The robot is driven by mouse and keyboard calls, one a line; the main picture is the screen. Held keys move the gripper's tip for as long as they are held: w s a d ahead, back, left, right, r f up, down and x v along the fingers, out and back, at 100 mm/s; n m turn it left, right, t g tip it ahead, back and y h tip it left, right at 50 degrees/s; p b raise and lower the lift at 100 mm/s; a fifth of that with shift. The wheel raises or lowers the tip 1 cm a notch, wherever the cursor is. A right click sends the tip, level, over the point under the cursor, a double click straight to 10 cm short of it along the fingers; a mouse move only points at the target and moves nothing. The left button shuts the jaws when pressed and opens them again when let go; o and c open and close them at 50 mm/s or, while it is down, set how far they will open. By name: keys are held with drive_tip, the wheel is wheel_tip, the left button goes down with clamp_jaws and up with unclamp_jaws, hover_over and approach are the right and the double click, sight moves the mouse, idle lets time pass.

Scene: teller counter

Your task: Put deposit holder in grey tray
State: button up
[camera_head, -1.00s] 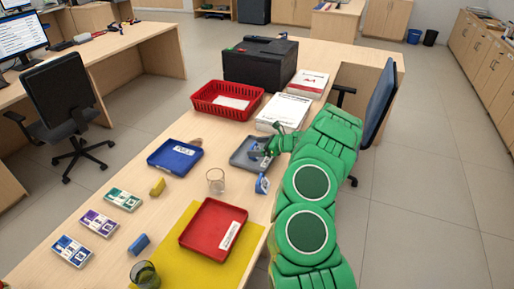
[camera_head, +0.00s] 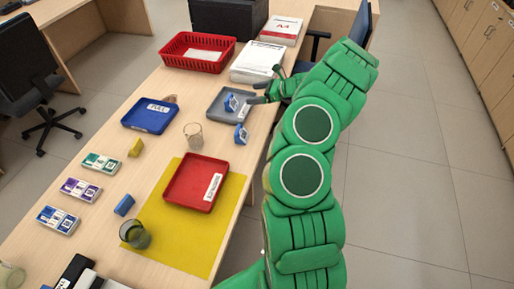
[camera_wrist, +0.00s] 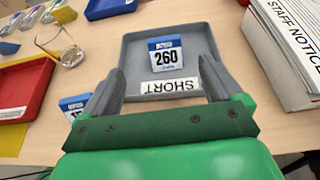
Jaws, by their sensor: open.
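A blue-and-white deposit holder marked 260 (camera_wrist: 166,54) is inside the grey tray (camera_wrist: 136,62), behind its SHORT label. In the head view the holder (camera_head: 231,103) sits upright in the right part of the grey tray (camera_head: 216,107). My gripper (camera_wrist: 160,68) is open and empty, its fingers apart on either side over the tray's near part, short of the holder. In the head view my gripper (camera_head: 262,87) is at the tray's right edge. A second similar holder (camera_head: 241,133) stands on the counter just outside the tray; its number is partly hidden in the wrist view.
A red tray (camera_head: 183,183) lies on a yellow mat (camera_head: 205,236). A blue tray (camera_head: 139,116), a glass beaker (camera_head: 194,136) and a green glass (camera_head: 137,235) stand left. A red basket (camera_head: 171,55) and a white paper stack (camera_head: 257,65) are behind the grey tray.

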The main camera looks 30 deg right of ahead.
drive_tip(key=s+a+r+n+g+y, duration=0.1)
drive_tip(key=s+a+r+n+g, duration=0.15)
drive_tip(key=a+r, duration=0.45)
drive_tip(key=s+a+r+n+g, duration=0.2)
drive_tip(key=a+r+n, duration=0.2)
drive_tip(key=a, duration=0.5)
drive_tip(key=s+a+r+n+g+y, duration=0.1)
drive_tip(key=s+a+r+n+g, duration=0.2)
drive_tip(key=a+r, duration=0.35)
drive_tip(key=s+a+r+n+g, duration=0.1)
drive_tip(key=s+a+r+n, duration=0.35)
drive_tip(key=s+a, duration=0.3)
drive_tip(key=s+a+r+n+g+h, duration=0.1)
drive_tip(key=s+a+n+h, duration=0.2)
drive_tip(key=s, duration=0.6)
drive_tip(key=s+a+r+n+g+h, duration=0.15)
drive_tip(key=s+n, duration=0.25)
drive_tip(key=s, duration=0.4)
drive_tip(key=s+d+n+h, duration=0.3)
drive_tip(key=s+d, duration=0.1)
drive_tip(key=s, duration=0.5)
drive_tip(key=s+d+n+h, duration=0.2)
drive_tip(key=s+d+h, duration=0.2)
drive_tip(key=s, duration=0.6)
drive_tip(key=shift+f+n, duration=0.4)
